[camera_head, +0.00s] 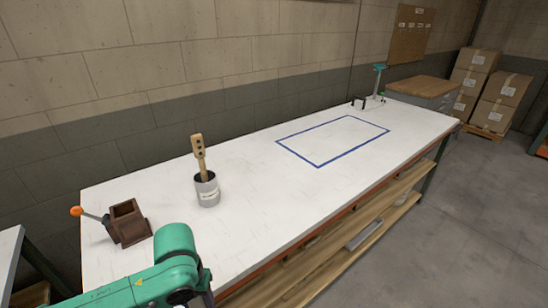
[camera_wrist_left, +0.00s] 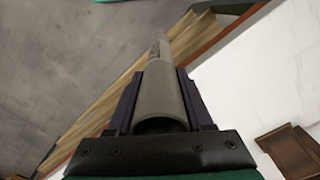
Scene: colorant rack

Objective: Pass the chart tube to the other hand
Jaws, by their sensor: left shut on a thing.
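The chart tube (camera_wrist_left: 159,98) is a grey hollow cylinder in the left wrist view. Its near open end faces the camera and its far end points up the picture. My left gripper (camera_wrist_left: 158,84) has its two dark fingers closed on either side of the tube, holding it beside the workbench edge. In the head view only my green left arm shows at the bottom; the gripper and tube are out of that picture. My right gripper is not seen in either view.
The white workbench (camera_head: 260,205) carries a grey can (camera_head: 207,190) with a wooden tool, a brown block with an orange-knobbed lever (camera_head: 127,222), and a blue taped rectangle (camera_head: 318,166) that is empty. Cardboard boxes (camera_head: 500,90) stand at the far right. The bench's middle is clear.

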